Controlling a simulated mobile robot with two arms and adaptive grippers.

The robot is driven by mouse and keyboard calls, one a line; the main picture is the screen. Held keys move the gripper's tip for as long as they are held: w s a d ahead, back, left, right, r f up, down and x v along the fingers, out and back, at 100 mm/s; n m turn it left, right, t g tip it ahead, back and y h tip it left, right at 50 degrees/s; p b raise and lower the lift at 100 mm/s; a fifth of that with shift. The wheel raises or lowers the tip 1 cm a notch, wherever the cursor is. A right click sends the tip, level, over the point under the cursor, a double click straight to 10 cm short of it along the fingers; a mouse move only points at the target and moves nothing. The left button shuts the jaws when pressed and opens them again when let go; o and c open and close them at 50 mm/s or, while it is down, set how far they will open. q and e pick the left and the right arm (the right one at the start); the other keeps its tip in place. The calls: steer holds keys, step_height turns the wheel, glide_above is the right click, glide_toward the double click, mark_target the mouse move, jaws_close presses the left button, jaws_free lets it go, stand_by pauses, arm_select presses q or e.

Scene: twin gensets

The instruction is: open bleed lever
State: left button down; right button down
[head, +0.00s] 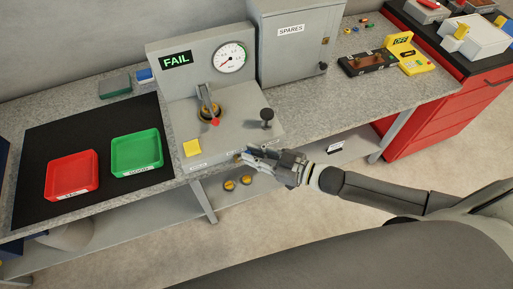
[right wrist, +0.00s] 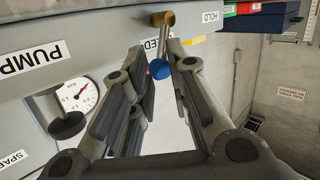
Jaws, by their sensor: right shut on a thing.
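In the head view the gripper hides most of the lever. My left gripper is not in view.
The grey bench (head: 164,130) carries a gauge (head: 230,58), a "FAIL" display (head: 176,59), a red-tipped selector handle (head: 207,98), a black knob (head: 267,114) and a yellow block (head: 192,148). Red (head: 95,184) and green (head: 160,155) trays lie left. A spares cabinet (head: 290,55) stands behind.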

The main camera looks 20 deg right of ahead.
steer(key=shift+a+r+n+g+h+p, duration=0.3)
steer(key=shift+a+n+h+p, duration=0.3)
steer(key=shift+p, duration=1.1)
steer(key=shift+a+r+n+g+h+p, duration=0.3)
steer(key=shift+n+h+p, duration=0.4)
steer(key=shift+p, duration=0.95)
steer(key=c, duration=1.3)
jaws_free()
steer(key=shift+c, duration=0.2)
steer(key=shift+s, duration=0.1)
steer(key=v, duration=1.2)
